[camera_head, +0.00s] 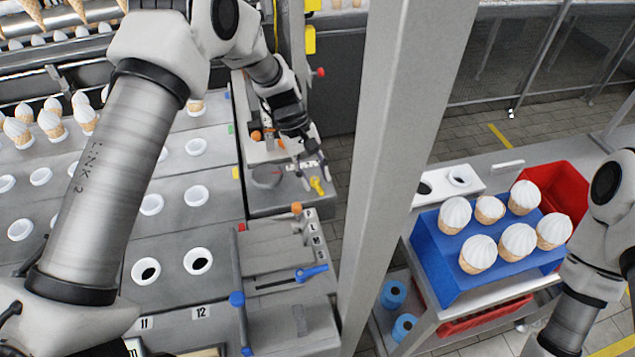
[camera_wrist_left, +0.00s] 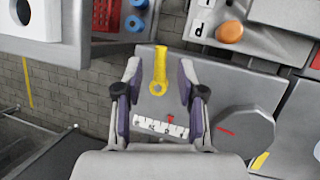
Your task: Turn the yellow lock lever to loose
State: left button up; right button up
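The yellow lock lever (camera_head: 317,186) sits on the grey machine panel (camera_head: 262,202), just beside my left gripper's fingertips. In the left wrist view the lever (camera_wrist_left: 160,68) points up the picture, with its round ringed end nearer the gripper. My left gripper (camera_wrist_left: 159,75) is open, one finger on each side of the lever with a visible gap on both sides. It also shows in the head view (camera_head: 307,178). A white scale strip (camera_wrist_left: 160,127) with a small red pointer lies beyond the lever's ring end. My right gripper is outside both views.
A grey octagonal knob (camera_wrist_left: 243,132) is close to the right finger. An orange knob (camera_wrist_left: 229,33) is on a nearby panel. A tall grey post (camera_head: 400,150) stands right of the machine. A blue tray (camera_head: 440,265) holds several white-topped cones. A red bin (camera_head: 570,180) is behind it.

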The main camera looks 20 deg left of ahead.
pick_arm(q)
jog(key=v, duration=0.9)
jog(key=shift+r, duration=0.2)
jog(key=shift+a, duration=0.1)
